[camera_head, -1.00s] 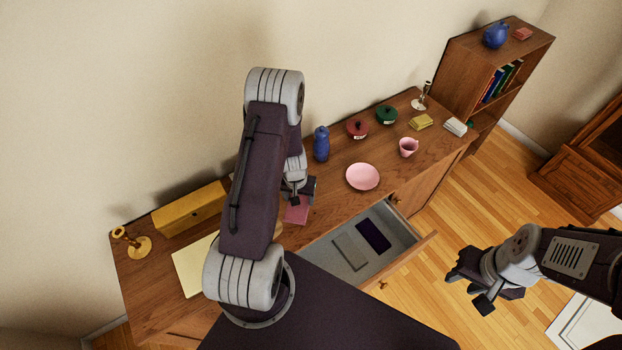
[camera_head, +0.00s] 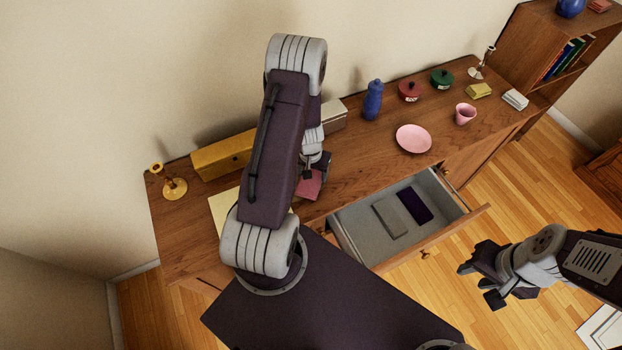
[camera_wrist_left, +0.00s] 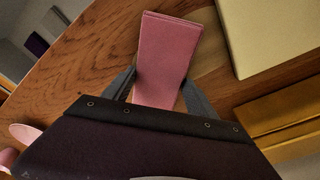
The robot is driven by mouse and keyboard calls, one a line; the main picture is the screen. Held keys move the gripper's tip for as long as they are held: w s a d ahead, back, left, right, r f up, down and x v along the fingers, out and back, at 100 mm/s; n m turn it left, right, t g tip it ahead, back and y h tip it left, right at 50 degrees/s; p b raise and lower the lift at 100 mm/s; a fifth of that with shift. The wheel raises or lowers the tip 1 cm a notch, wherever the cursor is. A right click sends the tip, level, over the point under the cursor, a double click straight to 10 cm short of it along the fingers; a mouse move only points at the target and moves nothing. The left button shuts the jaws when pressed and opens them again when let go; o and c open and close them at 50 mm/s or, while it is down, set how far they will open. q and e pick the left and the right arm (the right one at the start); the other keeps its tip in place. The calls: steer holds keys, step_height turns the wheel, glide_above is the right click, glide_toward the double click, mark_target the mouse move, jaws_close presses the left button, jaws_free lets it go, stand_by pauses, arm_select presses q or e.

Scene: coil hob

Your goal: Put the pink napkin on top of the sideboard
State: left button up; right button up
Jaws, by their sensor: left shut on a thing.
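The pink napkin (camera_head: 310,184) is a flat folded rectangle at the sideboard's front part, left of the open drawer in the head view. My left gripper (camera_head: 316,172) is shut on it. In the left wrist view the napkin (camera_wrist_left: 168,60) sticks out from between the fingers, over the wood of the sideboard (camera_wrist_left: 90,75). I cannot tell whether the napkin touches the wood. The sideboard's top (camera_head: 355,172) is brown wood. My right gripper (camera_head: 482,275) is empty, with its fingers apart, over the floor at the right.
An open drawer (camera_head: 350,235) holds a grey and a dark purple folded cloth. On the top stand a pink plate (camera_head: 413,139), pink cup (camera_head: 465,114), blue bottle (camera_head: 373,100), yellow box (camera_head: 222,157) and candlestick (camera_head: 173,187). Bare wood lies between the napkin and plate.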

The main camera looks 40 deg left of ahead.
arm_select(q)
step_height(320, 180, down, 2)
steer(key=shift+s+a+f+b, duration=0.1)
steer(key=shift+a+b, duration=0.05)
steer(key=shift+b, duration=0.15)
steer(key=shift+s+a+r, duration=0.1)
steer(key=shift+s+r, duration=0.15)
steer(key=shift+r, duration=0.1)
steer(key=shift+w+f, duration=0.1)
steer(key=shift+f, duration=0.1)
steer(key=o, duration=1.5)
steer(key=shift+r, duration=0.15)
